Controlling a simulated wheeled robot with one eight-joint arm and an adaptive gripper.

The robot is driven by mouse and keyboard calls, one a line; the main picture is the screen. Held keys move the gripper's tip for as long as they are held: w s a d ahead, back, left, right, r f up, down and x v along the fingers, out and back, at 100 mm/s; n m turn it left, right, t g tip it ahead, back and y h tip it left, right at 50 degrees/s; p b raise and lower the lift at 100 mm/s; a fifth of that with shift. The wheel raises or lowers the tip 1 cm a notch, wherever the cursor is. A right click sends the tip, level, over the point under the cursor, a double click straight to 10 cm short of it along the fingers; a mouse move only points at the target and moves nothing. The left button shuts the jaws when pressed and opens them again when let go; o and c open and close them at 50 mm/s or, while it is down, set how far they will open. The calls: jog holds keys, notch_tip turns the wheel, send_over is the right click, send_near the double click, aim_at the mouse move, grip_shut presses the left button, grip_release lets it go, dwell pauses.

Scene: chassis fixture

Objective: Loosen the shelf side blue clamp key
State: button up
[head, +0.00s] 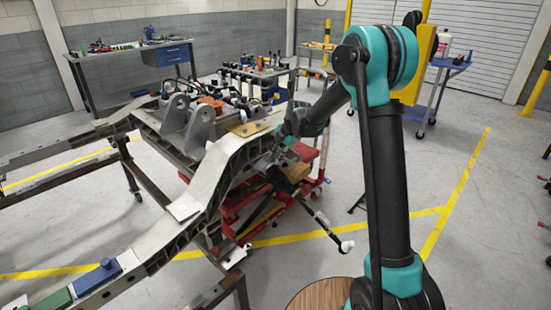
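A blue block-like piece with a small raised knob (97,275) sits on the chassis rail (135,262) at the lower left. It is the only blue part I can make out on the chassis fixture, and I cannot tell whether it is the clamp key. My teal and black arm reaches from the lower right up and over to the fixture's middle. My gripper (281,160) is by the right side of the frame, far to the right of the blue piece. Its fingers are small and dark against the clutter, so their opening and any contact are unclear.
A green block (45,301) lies beside the blue piece. A red lift cart (240,203) stands under the frame. A pole with a white end (346,246) juts out below my gripper. Tool tables (262,73) stand behind.

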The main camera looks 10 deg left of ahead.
jog(key=v, duration=0.9)
jog(key=shift+r, duration=0.2)
jog(key=shift+s, duration=0.1)
jog(key=s+d+f+m+h, duration=0.2)
jog(key=s+d+m, duration=1.1)
jog(key=s+d, duration=0.15)
jog(key=s+d+f+m, duration=0.2)
jog(key=s+d+m, duration=0.1)
jog(key=s, duration=0.4)
jog(key=s+d+f+m+h, duration=0.1)
jog(key=s+d+f+m, duration=0.2)
jog(key=s+m, duration=0.3)
jog(key=s+d+f+m+t+h, duration=0.1)
jog(key=s+d+f+m, duration=0.2)
jog(key=s, duration=0.4)
jog(key=shift+s+d+m, duration=0.3)
jog(key=shift+d+m, duration=0.4)
jog(key=shift+m, duration=0.4)
